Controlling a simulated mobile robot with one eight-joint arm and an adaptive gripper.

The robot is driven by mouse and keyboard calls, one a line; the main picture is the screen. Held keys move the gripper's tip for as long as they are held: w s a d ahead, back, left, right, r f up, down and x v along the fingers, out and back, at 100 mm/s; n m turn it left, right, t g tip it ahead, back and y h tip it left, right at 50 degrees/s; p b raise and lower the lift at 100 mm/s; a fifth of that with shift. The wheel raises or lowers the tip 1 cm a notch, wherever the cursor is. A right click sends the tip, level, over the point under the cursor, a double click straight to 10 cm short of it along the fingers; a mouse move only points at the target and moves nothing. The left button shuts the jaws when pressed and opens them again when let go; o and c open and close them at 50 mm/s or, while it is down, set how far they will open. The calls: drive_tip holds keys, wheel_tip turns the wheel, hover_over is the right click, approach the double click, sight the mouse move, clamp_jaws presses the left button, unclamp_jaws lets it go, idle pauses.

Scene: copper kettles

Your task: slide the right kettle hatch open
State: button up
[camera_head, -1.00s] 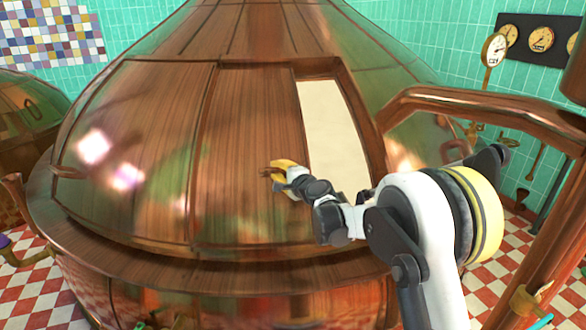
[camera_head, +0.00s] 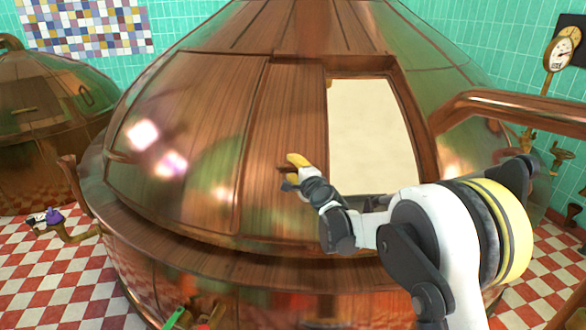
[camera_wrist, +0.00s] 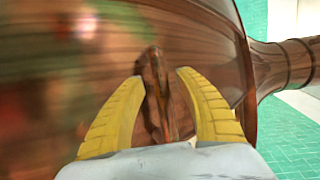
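The big copper kettle (camera_head: 190,70) fills the middle of the head view. Its hatch (camera_head: 285,115) is a brown panel, slid leftward and partly open. The cream-coloured opening (camera_head: 372,135) shows to its right. My gripper (camera_head: 291,165) is at the hatch's lower right part, by its handle (camera_head: 284,169). In the wrist view the dark upright handle (camera_wrist: 156,95) stands between the two yellow fingers of my gripper (camera_wrist: 160,77). The fingers are apart, with a gap visible on either side of the handle. Whether a finger touches it I cannot tell.
A copper pipe (camera_head: 510,103) runs at the right, near my arm. A smaller copper kettle (camera_head: 50,120) stands at the left. Gauges (camera_head: 561,54) are by the right wall.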

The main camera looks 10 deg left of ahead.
drive_tip(key=shift+w+d, duration=0.1)
drive_tip(key=shift+s+d+r, duration=0.1)
drive_tip(key=shift+s+d, duration=0.1)
drive_tip(key=shift+s, duration=0.05)
drive_tip(key=v, duration=1.1)
drive_tip(key=shift+s, duration=0.2)
drive_tip(key=s+d+r+n+g+h, duration=0.1)
drive_tip(key=s+d+r+n, duration=0.2)
drive_tip(key=s+d, duration=0.35)
drive_tip(key=s+d+r+n+g+h, duration=0.1)
drive_tip(key=s+d+r+n+h, duration=0.15)
drive_tip(key=s+d, duration=0.35)
drive_tip(key=s+d+f+n+g+h, duration=0.2)
drive_tip(key=s+d+f+n+h, duration=0.1)
drive_tip(key=s+d, duration=0.7)
drive_tip(key=s+d+f+n+g+h, duration=0.2)
drive_tip(key=s+d+f+n+h, duration=0.1)
drive_tip(key=s+d, duration=0.8)
drive_tip(key=shift+s+d+f, duration=0.2)
drive_tip(key=shift+s+f, duration=0.7)
drive_tip(key=shift+s, duration=0.25)
